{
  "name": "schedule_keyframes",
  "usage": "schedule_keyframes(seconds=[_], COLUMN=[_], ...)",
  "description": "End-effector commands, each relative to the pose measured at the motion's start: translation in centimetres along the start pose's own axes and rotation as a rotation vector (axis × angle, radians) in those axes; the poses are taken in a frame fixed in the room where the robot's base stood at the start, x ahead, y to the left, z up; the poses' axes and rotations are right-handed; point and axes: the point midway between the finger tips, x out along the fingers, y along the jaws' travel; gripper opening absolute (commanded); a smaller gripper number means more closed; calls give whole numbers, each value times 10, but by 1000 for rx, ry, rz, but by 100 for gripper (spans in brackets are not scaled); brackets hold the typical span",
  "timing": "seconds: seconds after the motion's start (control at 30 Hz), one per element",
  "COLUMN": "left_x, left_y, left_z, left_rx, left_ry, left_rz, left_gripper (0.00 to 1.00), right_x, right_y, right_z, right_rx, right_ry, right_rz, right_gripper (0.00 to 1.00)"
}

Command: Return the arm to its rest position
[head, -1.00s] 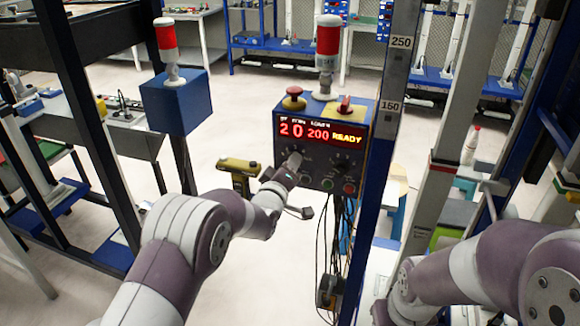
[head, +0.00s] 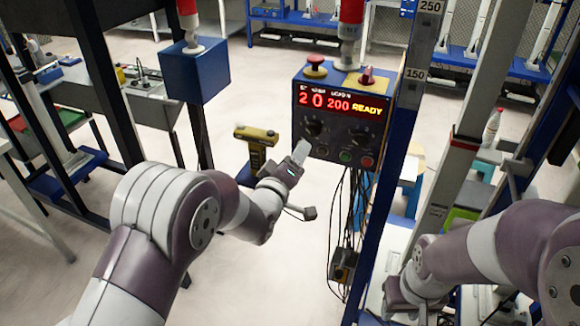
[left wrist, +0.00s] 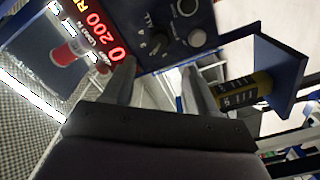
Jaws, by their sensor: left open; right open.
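My left gripper (head: 301,153) is in front of the lower left of the control box (head: 335,92), whose red display reads "20 200 READY". In the left wrist view its two fingers (left wrist: 155,85) are spread apart with nothing between them. The box's panel and its dials (left wrist: 197,37) show just beyond the fingers there. The gripper looks apart from the panel. My right arm comes in at the lower right of the head view; its gripper jaws are not clearly visible.
A yellow and black device (head: 256,142) stands left of the box and also shows in the left wrist view (left wrist: 240,90). A blue post (head: 385,190) rises right of the box. Black cables (head: 345,225) hang below it. A blue box (head: 195,72) with a beacon is at upper left.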

Motion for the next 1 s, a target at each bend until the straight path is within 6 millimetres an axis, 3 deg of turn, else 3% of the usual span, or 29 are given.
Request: schedule_keyframes(seconds=[0.1, 0.2, 0.67, 0.77, 0.87, 0.9, 0.97, 1.0], left_x=[-22, -31, -34, -36, -67, -93, -144, -182], left_y=[0, 0, 0, -18, -70, -86, -101, -104], left_z=[0, 0, 0, 12, 45, 51, 48, 42], left_rx=[0, 0, 6, 114, 322, 420, 544, 599], left_ry=[0, 0, 0, -61, -293, -431, -658, -808], left_rz=[0, 0, 0, -82, -322, -436, -589, -669], left_gripper=[57, 57, 57, 57, 57, 57, 57, 57], right_x=[3, 4, 4, 4, 2, -4, -18, -27], right_y=[0, 0, 0, 0, 0, 0, 0, 0], right_z=[0, 0, 0, 0, 0, 0, -2, -3], right_rx=[0, 0, 0, 0, 0, 0, 0, 0], right_ry=[0, 0, 0, 0, 0, 0, 0, 0], right_rz=[0, 0, 0, 0, 0, 0, 0, 0], right_gripper=[43, 43, 43, 43, 43, 43, 43, 43])
